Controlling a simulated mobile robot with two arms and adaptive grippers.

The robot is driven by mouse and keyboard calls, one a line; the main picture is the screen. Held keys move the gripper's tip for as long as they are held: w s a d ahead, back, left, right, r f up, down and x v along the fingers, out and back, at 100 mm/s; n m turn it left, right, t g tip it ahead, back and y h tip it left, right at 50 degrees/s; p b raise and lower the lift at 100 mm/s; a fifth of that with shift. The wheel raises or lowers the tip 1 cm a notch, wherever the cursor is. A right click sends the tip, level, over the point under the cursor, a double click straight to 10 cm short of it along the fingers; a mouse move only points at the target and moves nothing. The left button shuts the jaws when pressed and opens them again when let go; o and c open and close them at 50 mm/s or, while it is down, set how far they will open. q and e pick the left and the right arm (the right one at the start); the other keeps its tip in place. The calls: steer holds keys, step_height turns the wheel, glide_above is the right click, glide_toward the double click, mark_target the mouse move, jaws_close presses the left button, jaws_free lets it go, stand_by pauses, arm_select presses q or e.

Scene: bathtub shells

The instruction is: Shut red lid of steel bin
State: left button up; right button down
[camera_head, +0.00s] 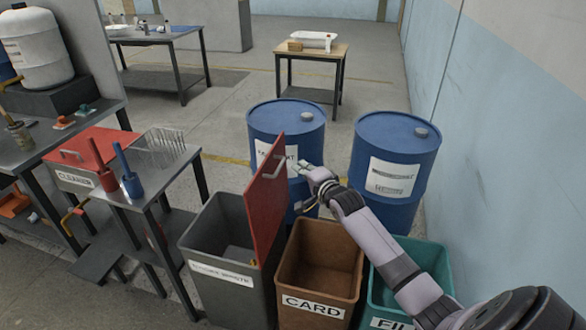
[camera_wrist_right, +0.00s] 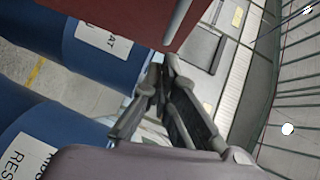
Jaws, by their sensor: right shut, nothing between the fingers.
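The steel bin (camera_head: 216,268) is a dark grey open box with a white label. Its red lid (camera_head: 267,205) stands upright on the bin's right side, with a grey handle (camera_head: 277,166) near its top. The lid also shows in the right wrist view (camera_wrist_right: 115,22). My right gripper (camera_head: 303,169) is at the right of the lid's upper part. Its fingers (camera_wrist_right: 168,62) are shut and empty, close below the lid in the wrist view; I cannot tell whether they touch it. My left gripper is out of view.
A brown card bin (camera_head: 320,273) and a teal bin (camera_head: 425,263) stand right of the steel bin, under my right arm. Blue drums (camera_head: 289,120) (camera_head: 392,157) stand behind. A small table (camera_head: 147,187) with brush pots is at left, near another red-lidded box (camera_head: 95,145).

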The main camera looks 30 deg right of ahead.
steer(key=shift+w+a+f, duration=0.3)
steer(key=shift+w+a, duration=0.6)
steer(key=shift+w, duration=0.05)
